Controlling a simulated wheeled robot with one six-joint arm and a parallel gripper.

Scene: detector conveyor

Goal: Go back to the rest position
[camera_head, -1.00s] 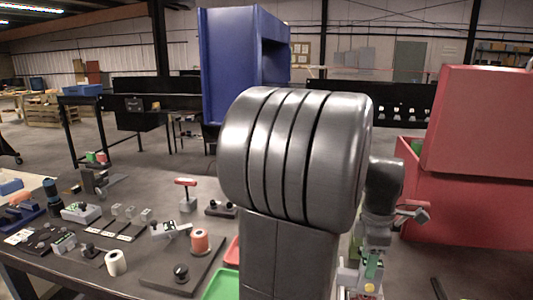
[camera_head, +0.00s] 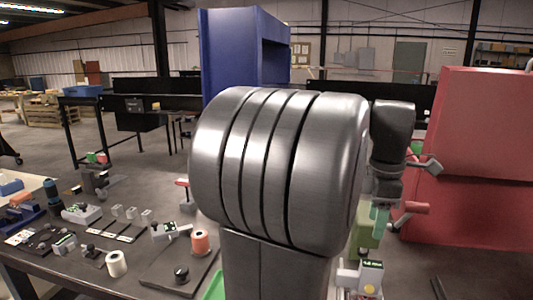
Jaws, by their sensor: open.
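My own large grey ribbed arm joint fills the middle of the head view and hides much of the table behind it. Farther right, my dark wrist leads to my gripper (camera_head: 427,164), seen small and partly hidden in front of the red cabinet. Its jaws are open, and I see nothing held between them.
The dark table (camera_head: 65,262) at left carries several small devices, a white roll (camera_head: 117,263) and an orange-topped roll (camera_head: 200,241). A green tray (camera_head: 214,288) is mostly hidden by my arm. A red cabinet (camera_head: 480,215) stands at right and a tall blue one (camera_head: 232,55) behind.

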